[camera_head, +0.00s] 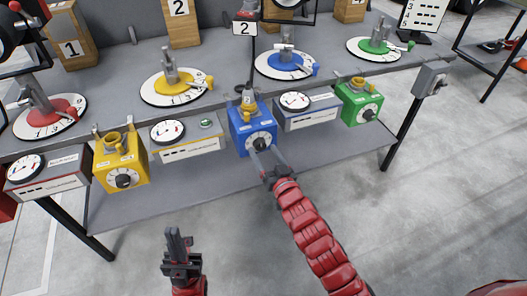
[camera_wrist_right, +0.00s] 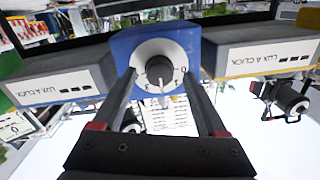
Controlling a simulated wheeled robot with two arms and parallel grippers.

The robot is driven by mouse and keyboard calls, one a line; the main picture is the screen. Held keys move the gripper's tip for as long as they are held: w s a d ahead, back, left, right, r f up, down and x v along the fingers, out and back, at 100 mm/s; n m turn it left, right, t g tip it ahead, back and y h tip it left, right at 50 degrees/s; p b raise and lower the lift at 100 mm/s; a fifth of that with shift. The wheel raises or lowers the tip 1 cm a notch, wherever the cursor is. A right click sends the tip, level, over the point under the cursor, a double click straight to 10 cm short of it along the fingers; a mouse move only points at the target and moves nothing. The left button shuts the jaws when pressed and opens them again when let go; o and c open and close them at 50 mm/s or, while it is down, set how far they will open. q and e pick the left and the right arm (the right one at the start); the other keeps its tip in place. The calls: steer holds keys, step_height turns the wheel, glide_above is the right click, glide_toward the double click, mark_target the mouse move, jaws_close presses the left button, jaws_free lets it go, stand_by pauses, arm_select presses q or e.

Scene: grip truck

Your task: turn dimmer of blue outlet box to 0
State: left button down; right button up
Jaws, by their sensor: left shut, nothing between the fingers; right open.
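The blue outlet box (camera_head: 237,138) hangs at the middle of the bench's front edge, with a white dial and black dimmer knob (camera_head: 261,142) on its front. The blue box also shows in the right wrist view (camera_wrist_right: 192,44), its knob (camera_wrist_right: 159,71) centred between the fingers and its marks upside down. My right gripper (camera_head: 268,156) is open in front of the dial; in the wrist view its fingers (camera_wrist_right: 163,88) flank the knob, apart from it at the sides. I cannot tell how deep the tips reach. My left gripper (camera_head: 176,240) is shut and empty, low in front of the bench.
A yellow box (camera_head: 108,174) and a green box (camera_head: 350,108) hang farther along the bench. Grey meter boxes (camera_head: 188,150) flank the blue box closely, the right one (camera_head: 318,113) included. Coloured lever discs stand on the grey bench top (camera_head: 118,100). The floor in front is clear.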

steer(key=shift+w+a, duration=0.2)
steer(key=shift+w, duration=0.35)
jaws_close()
